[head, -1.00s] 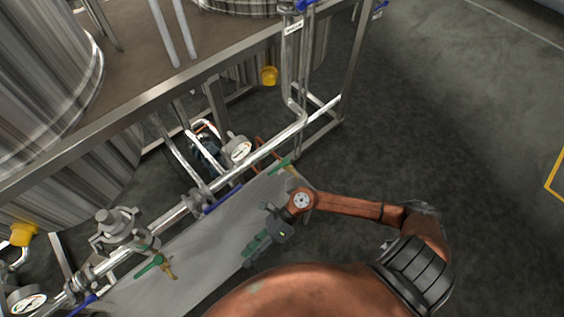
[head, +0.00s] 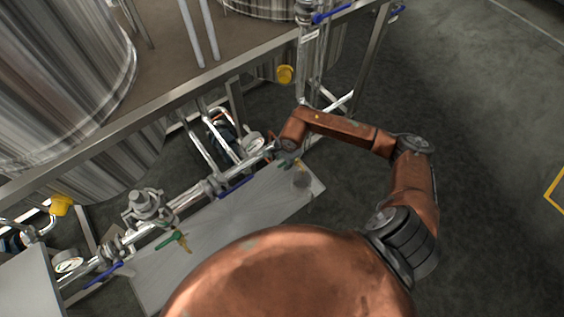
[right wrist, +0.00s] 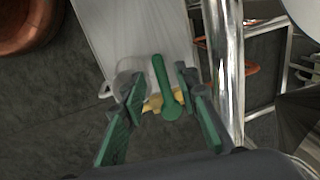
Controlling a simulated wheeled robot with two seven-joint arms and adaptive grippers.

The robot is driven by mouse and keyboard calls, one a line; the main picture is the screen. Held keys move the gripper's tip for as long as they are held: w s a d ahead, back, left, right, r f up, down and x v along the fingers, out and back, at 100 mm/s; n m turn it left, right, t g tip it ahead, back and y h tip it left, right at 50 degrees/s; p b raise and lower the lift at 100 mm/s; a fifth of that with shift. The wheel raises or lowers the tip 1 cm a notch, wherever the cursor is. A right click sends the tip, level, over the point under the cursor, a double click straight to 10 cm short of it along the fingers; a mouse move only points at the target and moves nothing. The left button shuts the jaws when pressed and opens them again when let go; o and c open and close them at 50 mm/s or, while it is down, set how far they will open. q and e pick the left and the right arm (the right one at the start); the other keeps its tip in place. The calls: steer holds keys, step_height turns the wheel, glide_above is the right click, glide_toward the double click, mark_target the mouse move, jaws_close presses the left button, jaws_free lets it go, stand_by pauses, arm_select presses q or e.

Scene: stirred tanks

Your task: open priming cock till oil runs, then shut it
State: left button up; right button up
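A priming cock with a green lever (right wrist: 161,85) and a brass body (right wrist: 178,98) shows in the right wrist view. My right gripper (right wrist: 160,76) is open, with one green finger on each side of the lever; I cannot tell whether either touches it. In the head view this gripper (head: 289,160) is small and partly hidden by my wrist, at the far end of the grey bench. A grey cup (head: 301,179) stands beside the cock; it also shows in the wrist view (right wrist: 123,84). No running oil is visible. My left gripper is not in view.
A second green-handled cock (head: 172,240) sits nearer on the pipe line above the grey bench (head: 225,225).

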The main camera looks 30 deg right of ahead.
steer(key=shift+w+f, duration=0.2)
steer(key=shift+f, duration=0.7)
steer(key=shift+c, duration=0.3)
jaws_close()
